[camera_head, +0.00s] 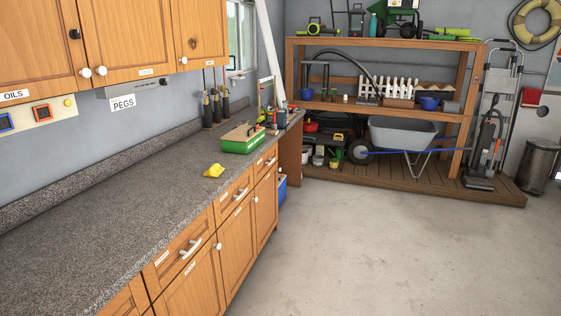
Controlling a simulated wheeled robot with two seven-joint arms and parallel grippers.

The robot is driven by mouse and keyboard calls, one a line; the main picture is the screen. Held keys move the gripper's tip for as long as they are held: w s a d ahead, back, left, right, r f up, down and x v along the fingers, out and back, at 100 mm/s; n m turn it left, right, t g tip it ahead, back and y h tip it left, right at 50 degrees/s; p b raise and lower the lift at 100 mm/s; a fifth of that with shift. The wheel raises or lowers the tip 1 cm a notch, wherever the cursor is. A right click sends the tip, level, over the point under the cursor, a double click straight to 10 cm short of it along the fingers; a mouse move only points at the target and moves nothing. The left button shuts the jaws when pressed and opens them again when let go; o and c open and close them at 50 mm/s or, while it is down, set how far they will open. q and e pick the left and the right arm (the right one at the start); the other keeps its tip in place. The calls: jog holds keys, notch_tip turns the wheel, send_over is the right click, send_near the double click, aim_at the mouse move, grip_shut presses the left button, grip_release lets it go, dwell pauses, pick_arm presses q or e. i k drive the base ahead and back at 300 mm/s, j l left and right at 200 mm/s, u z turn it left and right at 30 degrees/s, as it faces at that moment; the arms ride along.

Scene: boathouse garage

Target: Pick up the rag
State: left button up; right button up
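Nothing covers the rag. Neither of my grippers shows in the head view.
The green box (242,145) stands behind the rag, with small tools beyond it. Wooden cabinets (150,35) hang above the counter on the left. A wooden shelf with a wheelbarrow (400,135) stands at the back. The concrete floor (380,250) right of the counter is clear.

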aim_at(216, 169)
jog(key=i+u, duration=0.1)
jog(key=i, duration=0.45)
jog(key=i+l+u, duration=0.1)
jog(key=i, duration=0.45)
jog(key=i+l+u, duration=0.1)
jog(key=i, duration=0.45)
